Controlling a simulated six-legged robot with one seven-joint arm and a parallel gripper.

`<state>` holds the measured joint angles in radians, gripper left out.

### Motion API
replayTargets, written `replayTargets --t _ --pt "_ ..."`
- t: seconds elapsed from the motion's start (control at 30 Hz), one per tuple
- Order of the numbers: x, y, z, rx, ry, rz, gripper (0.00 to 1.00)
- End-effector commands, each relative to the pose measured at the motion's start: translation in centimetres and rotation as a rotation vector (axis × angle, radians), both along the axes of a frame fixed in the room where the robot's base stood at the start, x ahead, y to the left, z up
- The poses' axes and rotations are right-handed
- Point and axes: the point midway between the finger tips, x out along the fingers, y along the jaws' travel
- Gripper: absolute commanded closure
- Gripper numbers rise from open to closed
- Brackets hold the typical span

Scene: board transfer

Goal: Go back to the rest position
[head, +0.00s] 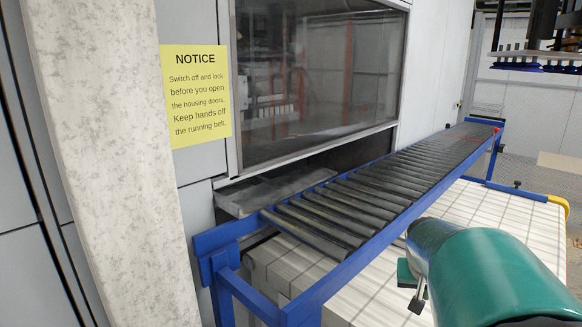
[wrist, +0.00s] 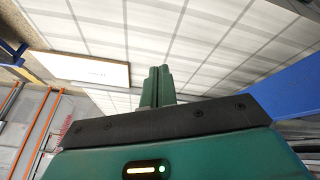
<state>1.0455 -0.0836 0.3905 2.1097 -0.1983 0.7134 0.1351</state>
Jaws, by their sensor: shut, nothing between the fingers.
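My gripper (wrist: 160,72) shows in the wrist view as two green fingers pressed together with nothing between them. They point away over a pale tiled surface (wrist: 215,35). A flat white board (wrist: 82,68) with brown edges and a small unreadable mark lies left of the fingers in the wrist view, apart from them. In the head view, part of my green arm fills the lower right, and the gripper's fingertips cannot be made out there.
A blue-framed roller conveyor (head: 365,195) runs from front left to back right, with no load on its rollers. A windowed housing (head: 320,80) stands behind it. A yellow notice (head: 196,97) hangs left of the window. A mottled pale post (head: 105,150) stands at the left.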

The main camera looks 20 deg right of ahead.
Motion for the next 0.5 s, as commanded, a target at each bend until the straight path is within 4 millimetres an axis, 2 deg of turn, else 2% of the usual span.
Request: replayTargets --t 0.03,0.23,0.5 --pt "0.4 2.5 0.8 -0.011 -0.001 0.045 1.00" --pt "0.2 10.8 2.7 -0.022 -0.013 0.192 1.00" --pt "-2.6 20.7 4.2 0.004 -0.060 0.401 1.00"
